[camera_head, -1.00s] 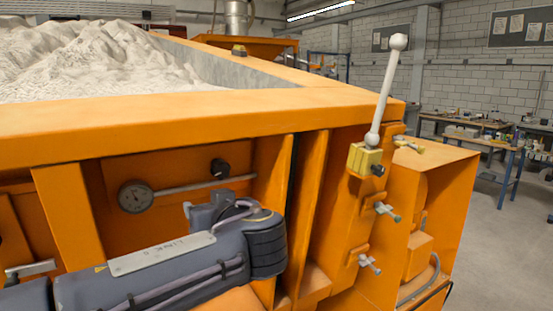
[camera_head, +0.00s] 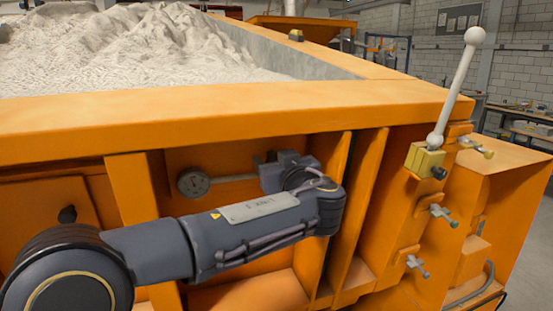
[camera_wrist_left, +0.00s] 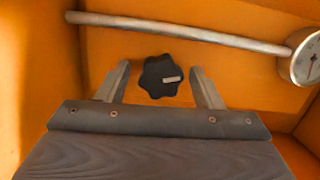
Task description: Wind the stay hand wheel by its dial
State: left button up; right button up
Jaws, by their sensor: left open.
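The hand wheel is a black lobed knob with a pale mark (camera_wrist_left: 170,79) on an orange panel. A pale rod runs past it to a round white-faced dial (camera_wrist_left: 306,62), which also shows in the head view (camera_head: 193,182). My left gripper (camera_wrist_left: 159,70) is open, its two fingers on either side of the knob in the left wrist view. I cannot tell whether they touch it. In the head view my left gripper (camera_head: 274,172) is at the rod's right end and hides the knob. My right gripper is not in view.
An orange rim (camera_head: 250,112) of the sandbed runs above the recess. An orange upright (camera_head: 140,200) stands left of the dial, ribs (camera_head: 352,200) to the right. A white lever with a ball (camera_head: 456,90) and small clamps (camera_head: 441,215) stand further right.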

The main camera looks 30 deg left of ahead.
pick_arm(q)
jog(key=c, duration=1)
jog(key=shift+o, duration=0.2)
